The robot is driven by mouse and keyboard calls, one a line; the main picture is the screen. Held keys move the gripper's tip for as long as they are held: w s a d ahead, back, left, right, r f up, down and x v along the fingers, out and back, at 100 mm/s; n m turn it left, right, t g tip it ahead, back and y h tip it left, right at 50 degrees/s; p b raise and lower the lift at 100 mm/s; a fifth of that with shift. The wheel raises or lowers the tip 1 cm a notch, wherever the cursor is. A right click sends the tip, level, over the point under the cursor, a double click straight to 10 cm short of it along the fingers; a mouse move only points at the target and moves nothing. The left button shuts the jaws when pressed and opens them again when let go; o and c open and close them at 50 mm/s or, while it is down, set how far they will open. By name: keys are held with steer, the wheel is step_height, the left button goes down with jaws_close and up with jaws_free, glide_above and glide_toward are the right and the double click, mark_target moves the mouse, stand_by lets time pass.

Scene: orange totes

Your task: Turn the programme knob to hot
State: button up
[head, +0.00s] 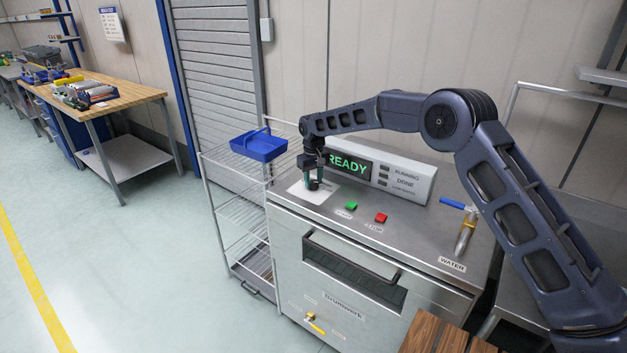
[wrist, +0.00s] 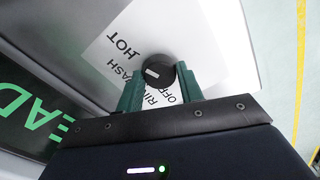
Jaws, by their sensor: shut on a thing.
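The programme knob (wrist: 162,62) is round and black with a short white mark. It stands on a white label sheet (wrist: 105,50) printed HOT, WASH, RINSE and OFF, the middle words partly hidden by a finger. The mark sits on the knob's left side in the wrist view, roughly facing WASH. My gripper (wrist: 160,70) is shut on the knob, with one green finger on each side. In the head view my gripper (head: 315,181) reaches down onto the white sheet (head: 322,195) at the left of the steel machine top, largely hiding the knob.
A display (head: 348,164) reading READY stands just behind my gripper. A green button (head: 351,206) and a red button (head: 381,218) lie to the right. A blue-handled water valve (head: 465,232) stands farther right. A wire rack with a blue tray (head: 259,147) is at left.

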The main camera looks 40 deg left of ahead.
mark_target(314, 182)
steer(key=o, duration=1)
step_height(314, 182, up, 11)
stand_by(0.4)
